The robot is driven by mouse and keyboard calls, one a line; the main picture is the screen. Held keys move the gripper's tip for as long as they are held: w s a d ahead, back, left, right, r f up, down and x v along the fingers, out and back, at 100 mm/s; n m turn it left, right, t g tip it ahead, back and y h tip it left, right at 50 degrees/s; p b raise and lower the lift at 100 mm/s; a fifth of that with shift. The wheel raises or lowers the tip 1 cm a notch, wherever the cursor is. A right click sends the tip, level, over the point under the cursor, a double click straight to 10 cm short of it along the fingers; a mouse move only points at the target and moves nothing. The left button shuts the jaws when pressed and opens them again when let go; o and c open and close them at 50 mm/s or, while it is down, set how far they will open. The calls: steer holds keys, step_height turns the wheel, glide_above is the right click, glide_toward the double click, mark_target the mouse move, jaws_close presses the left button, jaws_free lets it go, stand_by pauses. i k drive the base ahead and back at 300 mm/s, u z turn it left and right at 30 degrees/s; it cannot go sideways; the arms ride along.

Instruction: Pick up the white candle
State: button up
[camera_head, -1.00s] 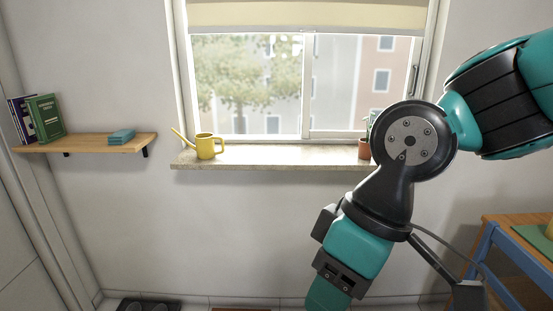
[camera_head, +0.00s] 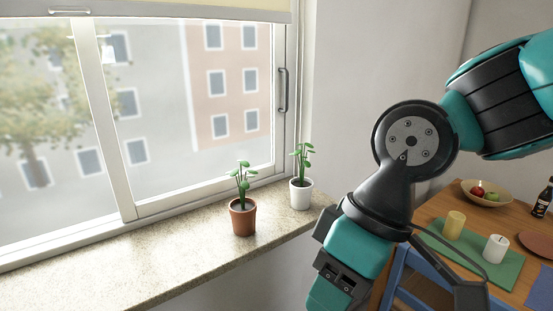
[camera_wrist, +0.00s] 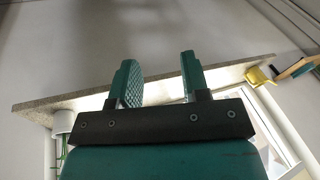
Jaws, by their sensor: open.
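The white candle (camera_head: 496,249) stands upright on a green mat (camera_head: 500,272) on the wooden table at the lower right of the head view. A yellow candle (camera_head: 454,225) stands on the same mat, to its left. My gripper shows in the wrist view (camera_wrist: 158,80) with its two teal fingers apart and nothing between them. In the head view my arm hangs left of the table, and the fingertips are out of frame. The white candle is not in the wrist view.
A bowl of fruit (camera_head: 486,193), a dark bottle (camera_head: 543,198) and a brown plate (camera_head: 538,244) are on the table (camera_head: 436,206). A terracotta pot plant (camera_head: 243,216) and a white pot plant (camera_head: 301,193) stand on the windowsill (camera_head: 150,262), left of my arm.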

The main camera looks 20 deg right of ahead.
mark_target(497, 247)
steer(key=z, duration=0.9)
steer(key=i, duration=0.95)
steer(key=z, duration=0.75)
